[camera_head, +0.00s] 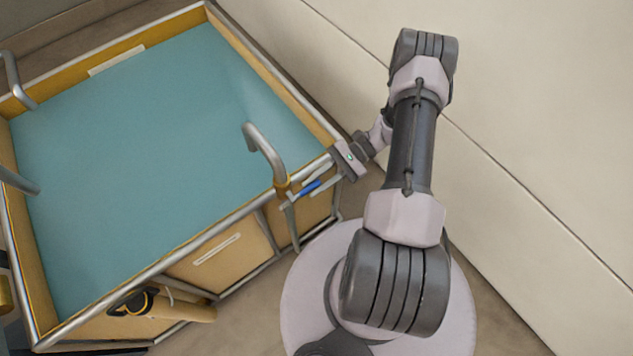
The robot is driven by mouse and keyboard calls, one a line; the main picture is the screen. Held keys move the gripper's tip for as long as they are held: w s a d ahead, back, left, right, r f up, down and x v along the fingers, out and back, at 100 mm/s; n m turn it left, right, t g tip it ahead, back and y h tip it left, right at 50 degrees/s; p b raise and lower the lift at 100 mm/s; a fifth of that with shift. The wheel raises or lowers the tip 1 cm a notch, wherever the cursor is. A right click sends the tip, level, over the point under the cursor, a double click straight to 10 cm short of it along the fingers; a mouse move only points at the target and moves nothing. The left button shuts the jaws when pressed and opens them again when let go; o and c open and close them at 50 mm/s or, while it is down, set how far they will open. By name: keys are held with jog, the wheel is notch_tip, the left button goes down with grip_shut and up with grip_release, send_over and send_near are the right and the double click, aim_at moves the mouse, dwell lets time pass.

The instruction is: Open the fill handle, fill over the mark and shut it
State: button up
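A wood-panelled tank with a metal frame (95,323) holds a flat teal surface (150,150) that looks like liquid. A bent grey spout (262,143) with a brass-coloured base rises at its right corner. A small blue handle (310,187) sits beside that base, outside the rim. My gripper (314,183) reaches in from the right, with its fingers apart on either side of the blue handle. Whether they touch it is too small to tell. Pale strips show on the back wall (117,60) and front panel (217,249); I cannot tell whether either is the mark.
Other bent grey pipes (14,78) stand at the tank's left side. A tan cylinder with a dark fitting (185,309) lies along the front lower edge. A pale wall (540,110) runs behind my arm. Some brown floor is clear at the lower right.

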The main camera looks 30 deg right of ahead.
jog(key=p+v, duration=0.1)
jog(key=v, duration=1.6)
jog(key=shift+d+p, duration=0.25)
jog(key=shift+p, duration=0.15)
jog(key=shift+w, duration=0.1)
